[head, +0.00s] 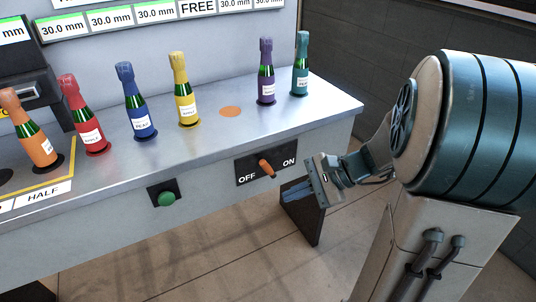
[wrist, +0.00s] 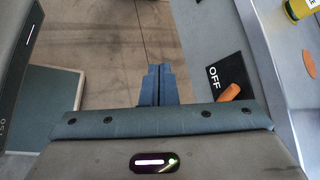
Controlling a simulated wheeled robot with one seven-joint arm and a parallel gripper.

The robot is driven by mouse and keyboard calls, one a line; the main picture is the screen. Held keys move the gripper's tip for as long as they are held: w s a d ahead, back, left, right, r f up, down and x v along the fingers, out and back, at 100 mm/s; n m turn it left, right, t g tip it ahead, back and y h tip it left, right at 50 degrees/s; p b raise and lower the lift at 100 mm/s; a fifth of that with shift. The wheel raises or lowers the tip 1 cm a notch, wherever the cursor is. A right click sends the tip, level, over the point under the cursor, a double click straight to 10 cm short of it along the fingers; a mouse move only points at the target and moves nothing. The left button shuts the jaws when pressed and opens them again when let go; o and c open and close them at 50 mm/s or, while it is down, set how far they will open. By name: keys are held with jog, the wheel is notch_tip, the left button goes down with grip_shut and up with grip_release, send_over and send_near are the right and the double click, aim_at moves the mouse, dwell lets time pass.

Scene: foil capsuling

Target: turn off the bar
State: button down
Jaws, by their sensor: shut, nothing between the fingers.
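The black switch plate (head: 243,169) on the front of the metal bar counter (head: 215,153) reads OFF at its left and ON at its right. Its orange lever (head: 267,168) sits between the two words, its end pointing down and slightly right. In the wrist view the lever (wrist: 229,92) shows right of the fingers, beside the word OFF. My gripper (head: 290,192) is shut and empty, below and to the right of the lever, in front of the counter and apart from it. Its closed fingertips (wrist: 154,72) show in the wrist view.
A green button (head: 167,198) is on the counter front, left of the switch. Several foil-topped bottles stand on the counter, including a yellow one (head: 186,107) and a teal one (head: 300,77). A dark counter leg (head: 307,222) stands behind my gripper. Floor in front is clear.

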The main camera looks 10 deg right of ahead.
jog(key=w+d+f+m+t+y+b, duration=0.1)
jog(key=w+d+f+m+t+b, duration=0.25)
jog(key=w+d+m+t, duration=0.55)
jog(key=n+g, duration=0.1)
jog(key=g, duration=0.1)
send_near(265, 166)
jog(key=w+d+x, duration=0.1)
jog(key=x, duration=0.5)
jog(key=shift+f, duration=0.45)
jog(key=shift+w+f, duration=0.1)
jog(key=shift+w, duration=0.05)
